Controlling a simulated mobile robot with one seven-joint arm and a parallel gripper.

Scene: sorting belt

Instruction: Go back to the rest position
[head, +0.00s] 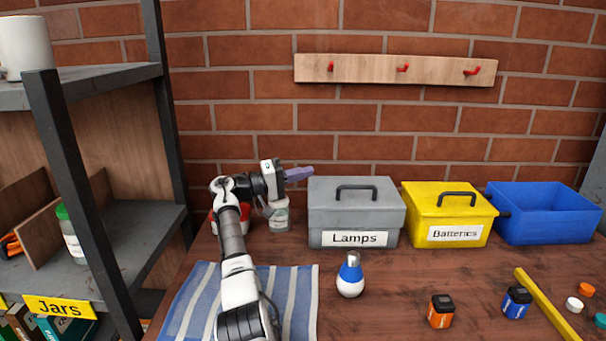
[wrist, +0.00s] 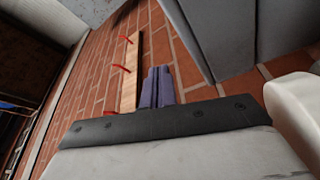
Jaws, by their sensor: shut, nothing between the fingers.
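My gripper (head: 299,174) is raised near the back of the table, just left of the grey Lamps box and pointing right. In the wrist view its two purple-grey fingers (wrist: 157,88) lie side by side, shut with nothing between them. My arm reaches up over the striped cloth. The wrist view looks past the fingers at the brick wall and the wooden hook rail (wrist: 131,72).
The lidded grey Lamps box (head: 318,215), yellow Batteries box (head: 420,230) and open blue bin (head: 540,228) line the back. A blue-white bulb (head: 350,277), batteries (head: 441,311) and a yellow strip (head: 546,305) lie in front. A shelf (head: 92,215) stands left.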

